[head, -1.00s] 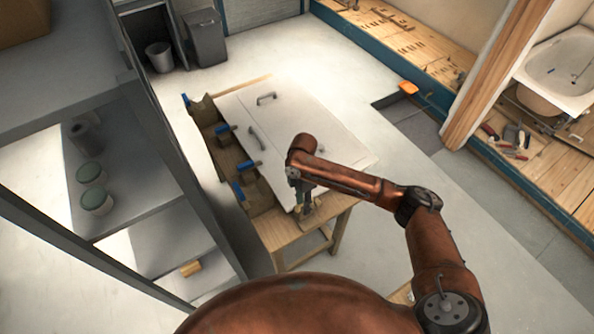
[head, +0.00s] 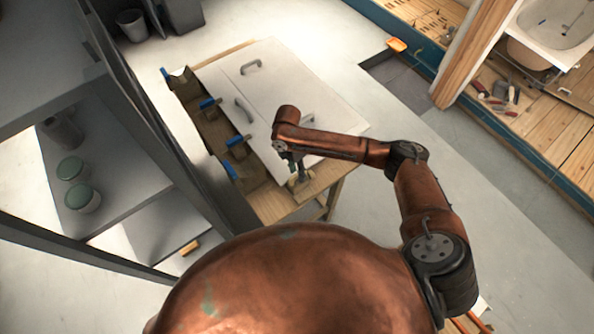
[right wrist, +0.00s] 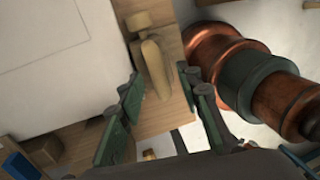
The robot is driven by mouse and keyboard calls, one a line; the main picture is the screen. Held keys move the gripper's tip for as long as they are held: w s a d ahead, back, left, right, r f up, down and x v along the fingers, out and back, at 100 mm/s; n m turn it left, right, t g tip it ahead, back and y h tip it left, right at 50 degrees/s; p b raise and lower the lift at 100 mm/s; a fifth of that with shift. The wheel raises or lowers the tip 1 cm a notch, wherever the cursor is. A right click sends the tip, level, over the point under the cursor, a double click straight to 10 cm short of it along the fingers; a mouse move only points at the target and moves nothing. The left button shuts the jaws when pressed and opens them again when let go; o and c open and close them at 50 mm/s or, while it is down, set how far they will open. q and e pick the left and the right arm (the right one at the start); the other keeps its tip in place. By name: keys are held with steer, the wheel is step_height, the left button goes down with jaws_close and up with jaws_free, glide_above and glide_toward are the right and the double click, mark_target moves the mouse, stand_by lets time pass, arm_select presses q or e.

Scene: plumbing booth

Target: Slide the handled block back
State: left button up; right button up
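The handled block (head: 300,185) is a small light wooden piece with a raised grip. It sits on the wooden table strip (head: 270,205) at the near edge of the large white panel (head: 320,95). In the right wrist view, the block's rounded handle (right wrist: 155,68) points toward the space between my fingers. My right gripper (head: 296,172) is above and beside the block in the head view. In the right wrist view its green-padded fingers (right wrist: 165,98) are apart, with the handle's near end between or just ahead of their tips; contact cannot be told. My left gripper is not in view.
Grey metal handles (head: 250,67) stand on the panel. Several blue-tipped clamps (head: 238,140) line its left side. Grey shelving (head: 120,190) with green-lidded jars (head: 82,198) stands close on the left. Floor to the right of the table is clear.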

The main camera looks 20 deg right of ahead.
steer(key=c, duration=0.6)
jaws_close()
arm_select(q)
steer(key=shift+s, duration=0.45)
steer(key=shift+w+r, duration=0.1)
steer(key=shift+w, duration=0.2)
